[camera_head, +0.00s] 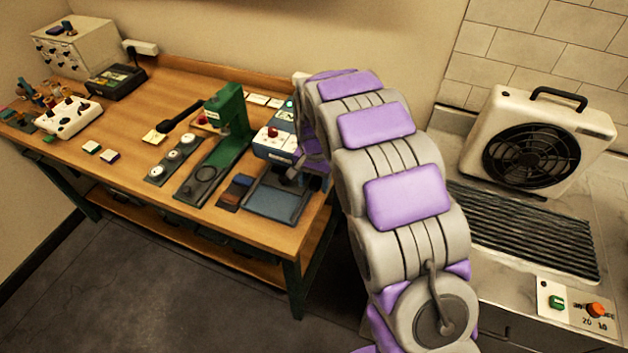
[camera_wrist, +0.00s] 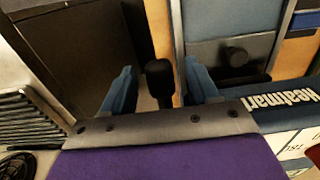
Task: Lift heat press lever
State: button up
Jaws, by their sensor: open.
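The heat press (camera_head: 277,146) is a blue and white machine with a red knob and a dark flat base, at the right end of the wooden bench. A black lever with a rounded end (camera_wrist: 159,76) stands between the two blue fingers of my gripper (camera_wrist: 159,82). My gripper is open, with one finger on each side of the lever and visible gaps to both. In the head view my arm hides most of the gripper and the lever.
A green press (camera_head: 229,125) stands left of the heat press on the bench (camera_head: 130,185). A small dark block (camera_head: 235,190) lies before it. A fan unit (camera_head: 540,140) and a ribbed black grille (camera_head: 525,230) are on the right counter. The bench's left-middle has free room.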

jog(key=shift+c, duration=0.2)
grip_shut()
jog(key=shift+r, duration=0.15)
dwell(0.3)
